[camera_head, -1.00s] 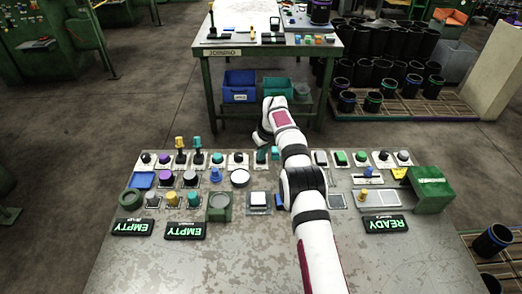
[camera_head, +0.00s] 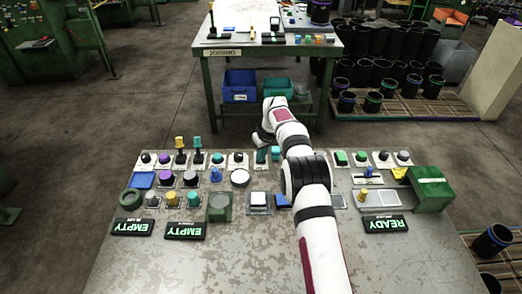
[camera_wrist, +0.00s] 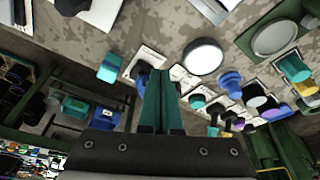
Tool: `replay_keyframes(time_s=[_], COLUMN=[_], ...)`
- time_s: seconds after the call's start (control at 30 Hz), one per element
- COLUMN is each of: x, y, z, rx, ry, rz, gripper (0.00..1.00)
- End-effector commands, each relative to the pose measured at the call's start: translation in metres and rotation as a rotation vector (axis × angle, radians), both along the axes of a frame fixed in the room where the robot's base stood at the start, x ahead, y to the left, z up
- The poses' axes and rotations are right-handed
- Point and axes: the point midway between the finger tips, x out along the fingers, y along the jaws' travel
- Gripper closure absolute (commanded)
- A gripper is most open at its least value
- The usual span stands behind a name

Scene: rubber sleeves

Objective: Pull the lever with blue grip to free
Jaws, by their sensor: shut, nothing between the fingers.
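Two upright levers stand at the panel's back left, one with a yellow grip (camera_head: 180,143) and one with a light blue-teal grip (camera_head: 197,143). A shorter blue knob (camera_head: 215,174) stands in front of them; it also shows in the wrist view (camera_wrist: 230,83). I cannot tell for sure which of these is the blue grip meant. My gripper (camera_wrist: 161,75) is shut and empty, its green fingers pointing at the panel beside a dark knob (camera_wrist: 144,76). In the head view the gripper (camera_head: 262,156) is over the back middle row, right of the levers and apart from them.
A white round button (camera_head: 239,178) and a teal switch (camera_head: 275,153) are near my gripper. Signs reading EMPTY (camera_head: 132,228) and READY (camera_head: 386,224) lie at the front. A green box (camera_head: 431,190) stands at the right.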

Motion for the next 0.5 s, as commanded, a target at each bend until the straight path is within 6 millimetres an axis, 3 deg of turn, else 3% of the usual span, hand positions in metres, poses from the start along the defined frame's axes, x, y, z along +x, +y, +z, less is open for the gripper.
replay_keyframes(time_s=[0.5], x=[0.001], y=[0.0], z=[0.059], rx=[0.0], ry=[-0.002], rz=[0.0], gripper=[1.0])
